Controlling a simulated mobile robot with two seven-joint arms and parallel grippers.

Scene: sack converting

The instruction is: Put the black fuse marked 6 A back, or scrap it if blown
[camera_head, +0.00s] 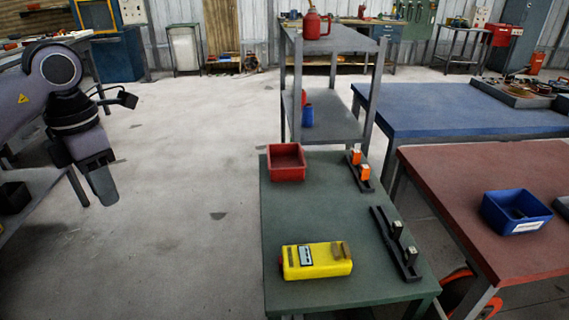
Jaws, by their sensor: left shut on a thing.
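My left gripper (103,187) hangs at the left over the floor, away from the green bench. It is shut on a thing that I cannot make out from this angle. On the green bench (300,215), two black fuse-like blocks with pale tops, one farther (397,229) and one nearer (411,256), stand in a black rack (382,227). The rack's far end is bare. Two orange blocks (360,165) stand in another black rack behind. A yellow tester (317,261) lies at the front of the bench. The 6 A marking cannot be read. My right gripper is out of view.
A red open bin (286,163) stands at the bench's back left corner. A grey shelf (340,40) with a red can (315,25) stands behind. A red-topped table (480,190) with a blue bin (516,212) is at right. The floor between my left arm and the bench is clear.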

